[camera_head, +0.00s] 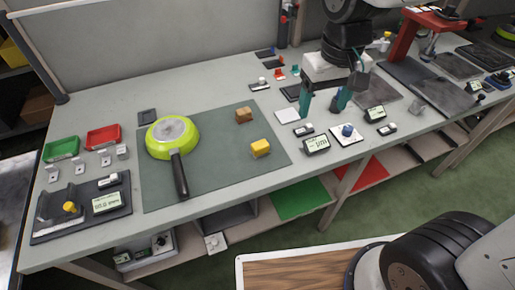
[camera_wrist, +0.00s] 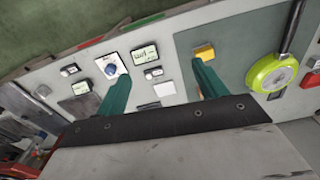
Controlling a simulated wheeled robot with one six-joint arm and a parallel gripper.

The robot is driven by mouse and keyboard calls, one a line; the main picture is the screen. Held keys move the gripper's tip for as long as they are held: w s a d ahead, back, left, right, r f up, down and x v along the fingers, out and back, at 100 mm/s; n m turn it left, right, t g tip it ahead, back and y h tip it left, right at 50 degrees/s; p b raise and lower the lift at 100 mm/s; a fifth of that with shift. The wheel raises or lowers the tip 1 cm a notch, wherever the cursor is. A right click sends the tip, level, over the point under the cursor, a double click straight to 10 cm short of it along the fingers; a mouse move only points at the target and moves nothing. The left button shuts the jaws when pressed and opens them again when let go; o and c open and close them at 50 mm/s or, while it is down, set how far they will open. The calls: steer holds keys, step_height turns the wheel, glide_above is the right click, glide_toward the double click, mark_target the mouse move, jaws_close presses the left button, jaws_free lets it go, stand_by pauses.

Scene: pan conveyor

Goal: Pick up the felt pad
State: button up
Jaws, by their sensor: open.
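A flat, pale square (camera_head: 287,116) lies on the grey bench just right of the green mat; it could be the felt pad, but its material cannot be told. It also shows in the wrist view (camera_wrist: 165,89), between my two fingers in the picture. A small dark flat square (camera_head: 148,116) lies behind the pan, another possible pad. My gripper (camera_head: 322,106) has teal fingers spread apart with nothing between them. It hangs above the bench, just right of the pale square in the head view. In the wrist view my gripper (camera_wrist: 161,72) is also open and empty.
A display box (camera_head: 316,145) and a blue-knobbed plate (camera_head: 347,132) lie near the front edge. Red and green trays stand at left.

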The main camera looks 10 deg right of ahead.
steer(key=n, duration=0.2)
glide_above(260, 144)
steer(key=shift+g, duration=0.3)
steer(key=f, duration=1.1)
steer(key=shift+w+d+f, duration=0.1)
steer(key=shift+d+f, duration=0.05)
steer(key=shift+d, duration=0.15)
steer(key=f, duration=0.7)
steer(key=shift+a+f, duration=0.3)
steer(key=shift+f, duration=0.1)
steer(key=shift+c, duration=0.3)
steer(key=c, duration=1)
